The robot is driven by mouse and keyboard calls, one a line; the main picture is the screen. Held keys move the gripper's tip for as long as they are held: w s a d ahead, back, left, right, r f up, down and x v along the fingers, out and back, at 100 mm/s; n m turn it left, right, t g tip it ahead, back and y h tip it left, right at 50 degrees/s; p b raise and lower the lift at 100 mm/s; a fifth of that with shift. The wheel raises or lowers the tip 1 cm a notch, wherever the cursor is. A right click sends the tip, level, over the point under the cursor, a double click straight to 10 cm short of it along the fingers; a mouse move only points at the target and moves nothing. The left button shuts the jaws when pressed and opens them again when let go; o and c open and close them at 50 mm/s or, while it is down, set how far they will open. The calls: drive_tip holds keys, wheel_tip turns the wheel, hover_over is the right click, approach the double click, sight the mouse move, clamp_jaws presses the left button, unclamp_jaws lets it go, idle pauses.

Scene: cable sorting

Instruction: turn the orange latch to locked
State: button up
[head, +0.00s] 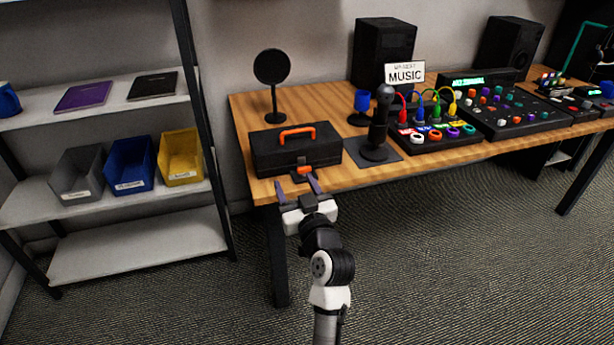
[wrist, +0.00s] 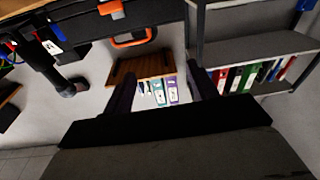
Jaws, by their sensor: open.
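A black case (head: 262,155) with an orange handle (head: 297,133) stands on the wooden table near its left front corner. The small orange latch (head: 303,172) is on the case's front face. My gripper (head: 298,185) is just in front of the latch, its two fingers spread and pointing toward the case, one to each side of the latch in the picture. Nothing is between the fingers. In the wrist view the latch (wrist: 110,7) is at the top edge and the handle (wrist: 131,40) is below it. Whether the fingers touch the case and how the latch is turned, I cannot tell.
A microphone (head: 379,127) on a dark mat stands right of the case, beside a panel (head: 433,137) with coloured cables. A round black disc on a stand (head: 273,68) is behind the case. Shelves (head: 115,192) with bins stand left. The floor before the table is clear.

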drive_tip(key=m+g+h, duration=0.1)
approach(305, 171)
drive_tip(key=p+x, duration=0.2)
drive_tip(key=x, duration=0.6)
drive_tip(key=shift+a+r, duration=0.1)
drive_tip(key=shift+r, duration=0.05)
drive_tip(key=c, duration=1)
